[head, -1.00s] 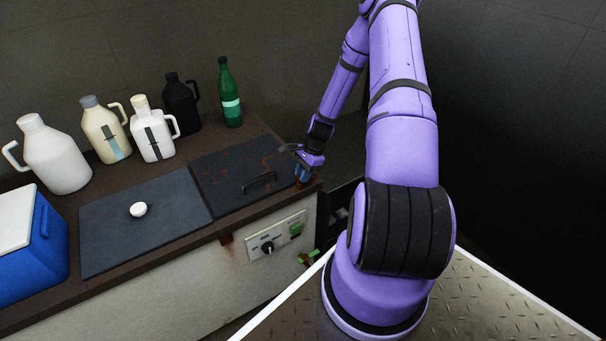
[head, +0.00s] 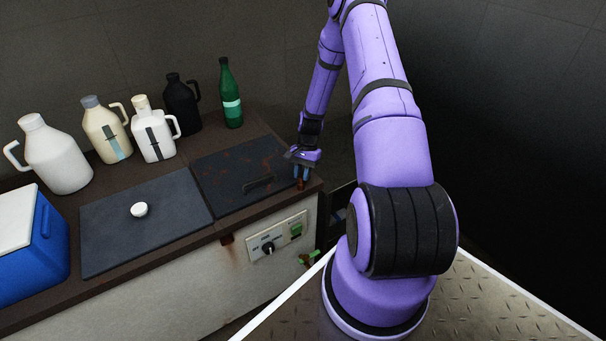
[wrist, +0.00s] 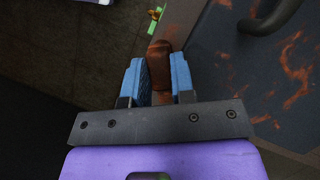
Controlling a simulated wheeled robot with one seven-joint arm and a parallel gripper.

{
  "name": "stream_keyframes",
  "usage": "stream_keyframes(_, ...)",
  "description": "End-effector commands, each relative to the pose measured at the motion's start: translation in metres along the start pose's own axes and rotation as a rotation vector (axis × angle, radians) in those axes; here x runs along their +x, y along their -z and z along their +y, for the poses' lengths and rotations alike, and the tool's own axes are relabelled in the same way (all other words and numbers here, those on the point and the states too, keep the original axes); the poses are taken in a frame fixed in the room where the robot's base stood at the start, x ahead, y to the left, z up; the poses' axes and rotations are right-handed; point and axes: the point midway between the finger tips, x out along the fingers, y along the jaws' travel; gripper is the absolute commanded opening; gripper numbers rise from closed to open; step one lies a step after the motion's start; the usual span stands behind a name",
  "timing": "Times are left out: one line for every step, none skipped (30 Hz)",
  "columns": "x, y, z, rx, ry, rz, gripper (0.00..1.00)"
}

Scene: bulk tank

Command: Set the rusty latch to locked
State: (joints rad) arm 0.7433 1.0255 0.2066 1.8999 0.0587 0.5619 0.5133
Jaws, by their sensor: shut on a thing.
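The rusty latch (wrist: 158,52) is a rounded brown-orange handle at the front right corner of the tank top. In the head view only a small rusty piece of the latch (head: 301,184) shows below my fingers. My gripper (head: 301,172) points down over it at that corner. In the wrist view the two blue fingers of my gripper (wrist: 157,72) stand on either side of the latch and are shut on it. The latch's base and any lock marks are hidden. Beside it lies the dark, rust-stained lid (head: 235,172), flat, with a black bar handle (head: 258,184).
A second dark lid (head: 110,235) with a white knob (head: 139,209) lies to the left. Several jugs and a green bottle (head: 231,95) stand along the back. A blue cooler (head: 50,240) is at far left. A control panel (head: 278,238) and green-handled valve (head: 309,257) are on the front.

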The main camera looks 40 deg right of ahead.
Motion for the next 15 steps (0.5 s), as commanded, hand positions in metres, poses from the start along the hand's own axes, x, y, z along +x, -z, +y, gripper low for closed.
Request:
stream_keyframes(-0.0006, 0.0003, -0.0019, -0.043, -0.018, 0.003, 0.00)
stream_keyframes(-0.0006, 0.0003, -0.0022, -0.068, -0.029, 0.002, 0.00)
stream_keyframes(-0.0006, 0.0001, -0.0031, -0.105, -0.043, 0.003, 0.00)
stream_keyframes(-0.0005, 0.0001, -0.0033, -0.132, -0.054, 0.003, 0.00)
stream_keyframes(-0.0005, 0.0001, -0.0033, -0.157, -0.065, 0.003, 0.00)
stream_keyframes(-0.0004, -0.0002, -0.0037, -0.192, -0.080, 0.002, 0.00)
stream_keyframes(-0.0003, -0.0004, -0.0042, -0.219, -0.091, 0.002, 0.00)
stream_keyframes(-0.0004, -0.0004, -0.0045, -0.245, -0.102, 0.002, 0.00)
stream_keyframes(-0.0003, -0.0004, -0.0049, -0.281, -0.116, 0.003, 0.00)
stream_keyframes(-0.0002, -0.0006, -0.0052, -0.307, -0.127, 0.003, 0.00)
stream_keyframes(-0.0003, -0.0006, -0.0054, -0.333, -0.138, 0.002, 0.00)
stream_keyframes(-0.0003, -0.0006, -0.0057, -0.368, -0.153, 0.002, 0.00)
stream_keyframes(-0.0002, -0.0009, -0.0063, -0.395, -0.164, 0.002, 0.00)
stream_keyframes(-0.0001, -0.0011, -0.0068, -0.421, -0.174, 0.002, 0.00)
stream_keyframes(-0.0001, -0.0010, -0.0069, -0.454, -0.188, 0.003, 0.00)
